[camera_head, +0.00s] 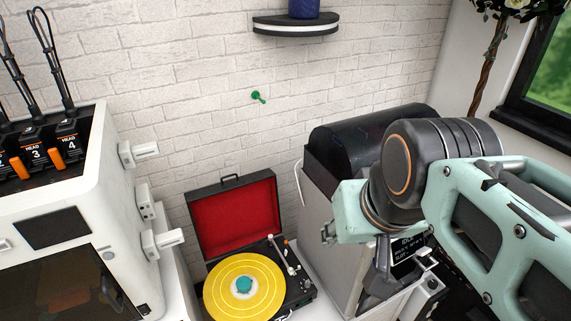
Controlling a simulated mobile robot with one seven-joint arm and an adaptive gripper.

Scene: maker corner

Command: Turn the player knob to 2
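The record player (305,291) is an open black case with a red-lined lid (233,218). It stands low in the middle of the view, its front edge cut off by the bottom of the picture. A yellow record (222,291) with a teal centre lies on it, and a pale tonearm (281,256) is at the right. I cannot make out the knob or its setting. My gripper (378,284) seems to be the dark part hanging below my mint arm, right of the player and apart from it. Its fingertips are not clear, so I cannot tell whether it is open.
A white machine (110,180) with numbered black heads stands at the left, close to the player. A grey box-like machine with a dark rounded cover (340,140) stands at the right, behind my arm. A wall shelf (296,27) and a green peg (258,97) are above.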

